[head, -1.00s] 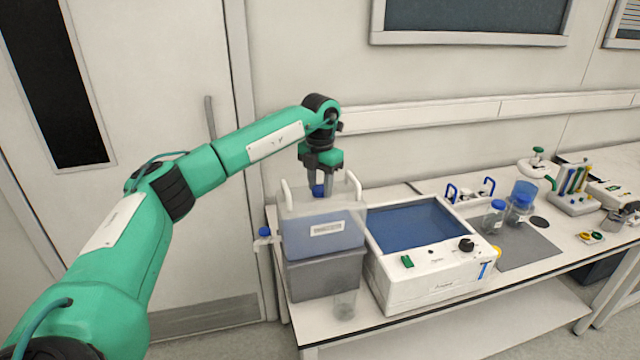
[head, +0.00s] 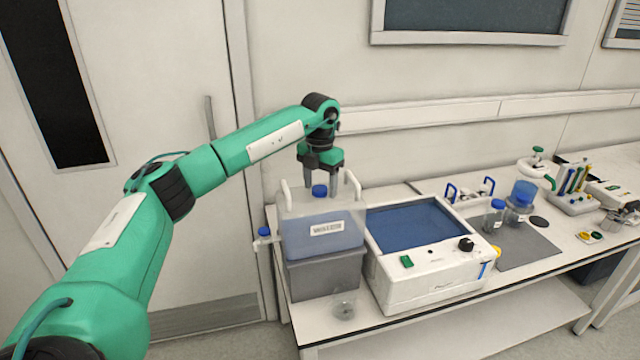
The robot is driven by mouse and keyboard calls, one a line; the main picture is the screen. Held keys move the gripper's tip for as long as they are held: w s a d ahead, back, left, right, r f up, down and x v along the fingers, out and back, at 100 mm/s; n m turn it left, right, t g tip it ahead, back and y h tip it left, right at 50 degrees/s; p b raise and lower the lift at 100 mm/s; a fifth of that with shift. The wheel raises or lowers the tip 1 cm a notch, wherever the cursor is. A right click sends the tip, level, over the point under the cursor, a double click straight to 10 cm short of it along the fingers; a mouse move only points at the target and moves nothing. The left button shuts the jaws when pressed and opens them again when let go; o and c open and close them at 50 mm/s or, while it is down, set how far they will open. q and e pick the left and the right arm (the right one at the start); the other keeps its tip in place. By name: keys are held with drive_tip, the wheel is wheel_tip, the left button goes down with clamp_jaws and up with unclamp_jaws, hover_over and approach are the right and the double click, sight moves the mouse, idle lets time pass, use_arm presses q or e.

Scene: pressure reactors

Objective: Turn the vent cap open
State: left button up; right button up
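A translucent carboy (head: 300,240) with bluish liquid, two white side handles and a white label stands on a grey box. The blue vent cap (head: 320,191) sits on its top. A second blue cap (head: 264,232) is on a spout at the carboy's left side. My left gripper (head: 321,192) points down over the carboy's top, its fingers spread apart with the blue vent cap showing between and just below them. The fingers look clear of the cap, but exact contact is too small to tell. My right gripper is not in view.
The grey box (head: 325,280) stands at the bench's left end, with a small clear beaker (head: 344,305) in front. A white water bath (head: 430,289) is close on the right. Bottles with blue caps (head: 494,217) stand on a grey mat further right. A wall is behind.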

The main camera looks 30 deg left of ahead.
sight(320, 188)
use_arm(q)
wheel_tip(320, 188, up, 14)
drive_tip(key=b, duration=0.2)
idle(0.4)
drive_tip(key=shift+f, duration=0.1)
